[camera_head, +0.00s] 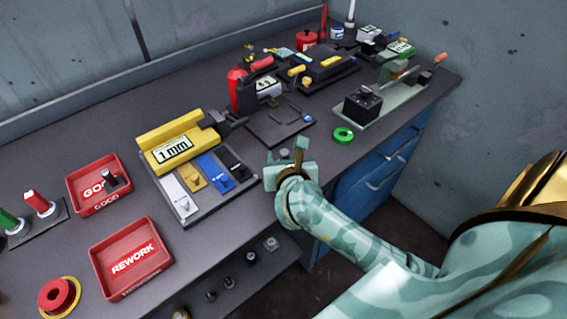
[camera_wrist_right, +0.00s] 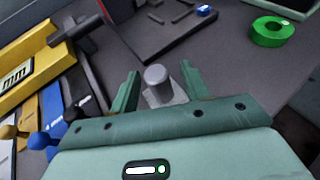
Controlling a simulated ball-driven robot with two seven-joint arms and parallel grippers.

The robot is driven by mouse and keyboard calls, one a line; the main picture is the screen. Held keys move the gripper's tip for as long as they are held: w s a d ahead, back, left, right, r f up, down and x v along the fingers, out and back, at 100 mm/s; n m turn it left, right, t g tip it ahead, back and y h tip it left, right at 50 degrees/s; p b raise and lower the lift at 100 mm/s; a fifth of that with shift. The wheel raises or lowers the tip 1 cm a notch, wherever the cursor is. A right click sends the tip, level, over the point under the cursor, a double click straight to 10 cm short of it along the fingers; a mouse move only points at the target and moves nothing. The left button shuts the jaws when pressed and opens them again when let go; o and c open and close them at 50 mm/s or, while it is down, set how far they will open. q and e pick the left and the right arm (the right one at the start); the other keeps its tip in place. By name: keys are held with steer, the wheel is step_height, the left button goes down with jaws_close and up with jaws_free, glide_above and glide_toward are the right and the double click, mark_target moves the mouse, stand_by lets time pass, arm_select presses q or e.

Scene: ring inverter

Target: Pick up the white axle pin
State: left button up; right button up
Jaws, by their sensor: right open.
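My right gripper (camera_head: 286,160) is at the front edge of the bench, right of the yellow 1 mm fixture. In the right wrist view its two green fingers (camera_wrist_right: 160,88) stand apart. A short pale grey cylinder with a rounded top (camera_wrist_right: 157,76), which looks like the white axle pin, stands between them on a wider light base. No finger clearly touches it. The same pale top (camera_head: 285,154) shows small between the fingers in the head view; its lower part is hidden by the gripper. My left gripper is not in view.
The yellow 1 mm fixture (camera_head: 168,139) with coloured levers is left of the gripper. A dark plate (camera_head: 268,130) lies behind it. A green ring (camera_head: 343,135) lies to the right. Red GOOD (camera_head: 83,204) and REWORK (camera_head: 112,288) trays stand at left.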

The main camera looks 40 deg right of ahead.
jaws_close()
steer(key=shift+r, duration=0.2)
